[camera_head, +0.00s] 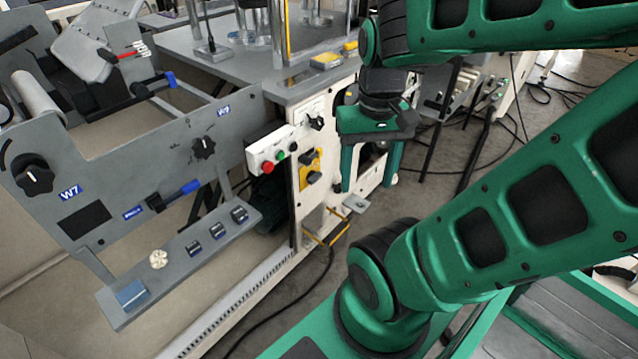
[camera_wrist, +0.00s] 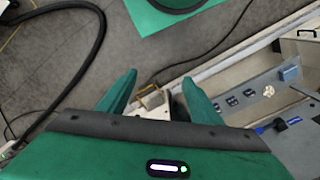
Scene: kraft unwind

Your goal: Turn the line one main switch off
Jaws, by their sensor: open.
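A yellow plate (camera_head: 319,160) with black rotary handles (camera_head: 313,177) is on the white cabinet's front, left of my gripper. Above it, on a white panel, is a black knob (camera_head: 317,123) with its pointer tilted. I cannot read any label that tells which one is the line one main switch. My gripper (camera_head: 368,187) is open and empty, fingers pointing down, to the right of these switches and apart from them. In the wrist view my gripper (camera_wrist: 159,78) frames floor and a small yellow-edged bracket (camera_wrist: 152,98); no main switch is clear there.
A white box with red and green buttons (camera_head: 268,167) juts out left of the switches. The grey unwind frame (camera_head: 150,140) carries black knobs W7 and W9 and a lower shelf (camera_head: 120,312). A small grey ledge (camera_head: 355,203) sits below my gripper. Cables lie on the floor.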

